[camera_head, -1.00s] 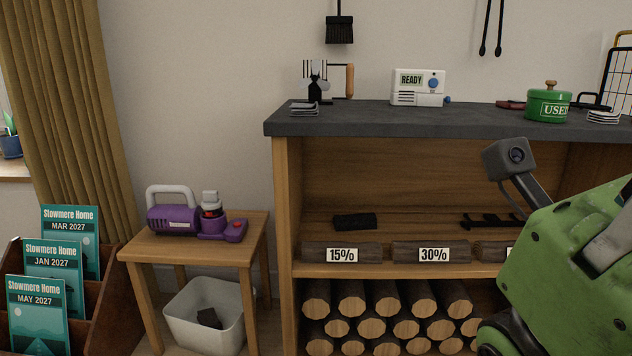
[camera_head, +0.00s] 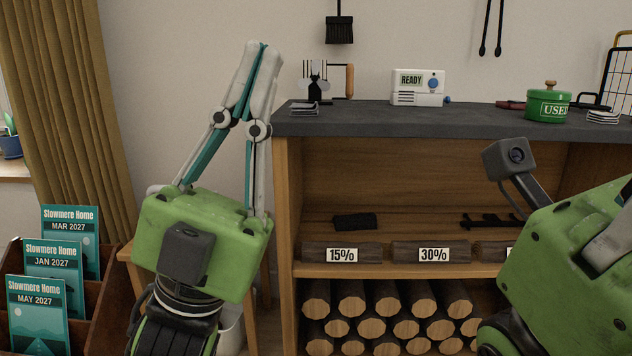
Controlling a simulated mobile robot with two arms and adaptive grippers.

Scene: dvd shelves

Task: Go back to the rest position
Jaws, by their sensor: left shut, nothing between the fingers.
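My left gripper (camera_head: 258,46) has its green body and black wrist at the lower left and its two long fingers pointing up. The fingertips are together, with nothing between them, in front of the bare wall left of the dark counter. It touches nothing that I can make out. My right arm shows at the right edge as a green housing with a small grey camera on a stalk. Its fingers are out of the picture.
A shelf unit with a dark counter (camera_head: 400,122) holds a white READY device (camera_head: 417,87), a green USED pot (camera_head: 547,103) and logs below. My left arm hides most of a small wooden table (camera_head: 127,255). A magazine rack (camera_head: 100,318) stands at the far left.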

